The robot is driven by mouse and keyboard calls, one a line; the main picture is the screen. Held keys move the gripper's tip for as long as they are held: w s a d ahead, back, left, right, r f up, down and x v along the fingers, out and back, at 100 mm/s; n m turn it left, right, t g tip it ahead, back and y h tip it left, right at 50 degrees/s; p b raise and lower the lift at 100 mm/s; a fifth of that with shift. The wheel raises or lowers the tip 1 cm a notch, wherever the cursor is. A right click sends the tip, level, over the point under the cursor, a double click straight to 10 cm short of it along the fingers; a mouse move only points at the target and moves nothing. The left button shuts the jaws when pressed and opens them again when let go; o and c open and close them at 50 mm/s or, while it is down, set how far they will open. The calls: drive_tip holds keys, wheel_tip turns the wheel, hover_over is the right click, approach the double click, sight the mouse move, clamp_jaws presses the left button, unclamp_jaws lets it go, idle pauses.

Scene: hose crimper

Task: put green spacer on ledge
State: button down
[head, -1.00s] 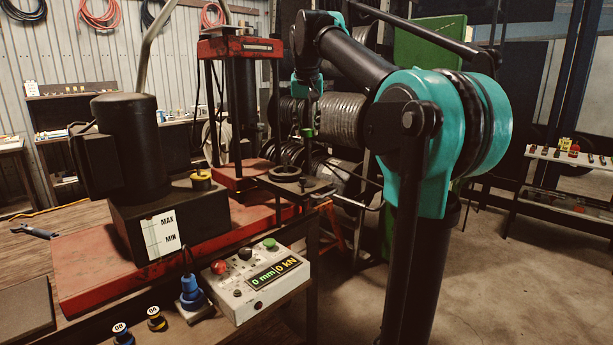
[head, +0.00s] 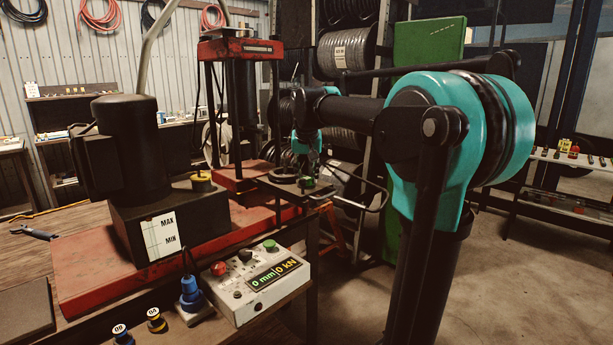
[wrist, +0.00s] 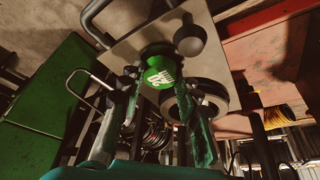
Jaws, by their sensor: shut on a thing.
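The green spacer (wrist: 160,72), with white lettering on its face, is between the two fingers of my gripper (wrist: 158,84) in the wrist view. My gripper is shut on it. In the head view the spacer (head: 308,182) is a small green spot at the bottom of my gripper (head: 307,172), low over the right end of the ledge (head: 322,193). The ledge is a dark flat plate beside the red press; in the wrist view it is a grey plate (wrist: 125,50) behind the spacer. I cannot tell whether the spacer touches it.
A dark ring (head: 285,178) lies on the ledge, left of the spacer. A black round knob (wrist: 189,40) is close to the spacer in the wrist view. A bent metal handle (head: 372,200) sticks out at right. The red press (head: 232,110) stands behind left.

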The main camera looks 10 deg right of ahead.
drive_tip(key=c, duration=1.1)
unclamp_jaws()
drive_tip(key=shift+f, duration=0.1)
drive_tip(key=v, duration=1.2)
